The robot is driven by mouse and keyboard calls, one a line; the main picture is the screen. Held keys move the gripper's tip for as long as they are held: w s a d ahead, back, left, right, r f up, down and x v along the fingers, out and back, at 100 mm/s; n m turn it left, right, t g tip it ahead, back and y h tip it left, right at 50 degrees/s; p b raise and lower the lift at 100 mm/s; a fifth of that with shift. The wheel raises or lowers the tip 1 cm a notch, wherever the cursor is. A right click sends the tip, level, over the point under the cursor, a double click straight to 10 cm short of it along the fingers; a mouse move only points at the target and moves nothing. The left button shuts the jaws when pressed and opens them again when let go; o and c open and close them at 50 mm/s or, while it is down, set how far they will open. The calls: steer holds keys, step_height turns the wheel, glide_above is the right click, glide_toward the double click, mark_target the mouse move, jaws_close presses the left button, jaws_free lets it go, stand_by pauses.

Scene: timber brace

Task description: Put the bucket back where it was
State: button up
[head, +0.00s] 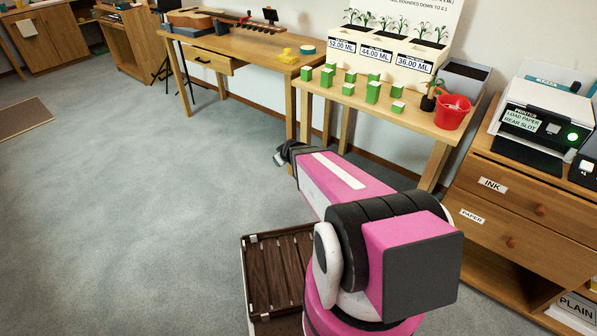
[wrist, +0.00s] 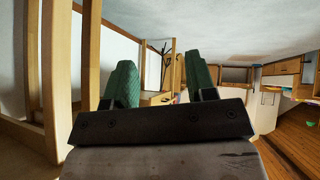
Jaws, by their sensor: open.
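The bucket does not show in the wrist view.
On the plant table (head: 425,126) are several green blocks (head: 373,92), a small dark potted plant (head: 430,96) beside the bucket, and a planter display (head: 380,60). A printer cabinet (head: 525,190) stands right.

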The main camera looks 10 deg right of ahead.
steer(key=s+d+r+m+g+h, duration=0.1)
steer(key=s+r+m+g, duration=0.2)
steer(key=s, duration=0.7)
steer(key=s+d+r+m+g+h, duration=0.1)
steer(key=s+r+m+g, duration=0.2)
steer(key=s, duration=0.7)
step_height(320, 180, up, 4)
steer(key=shift+d+g, duration=0.4)
steer(key=shift+g, duration=0.6)
steer(key=shift+s, duration=0.1)
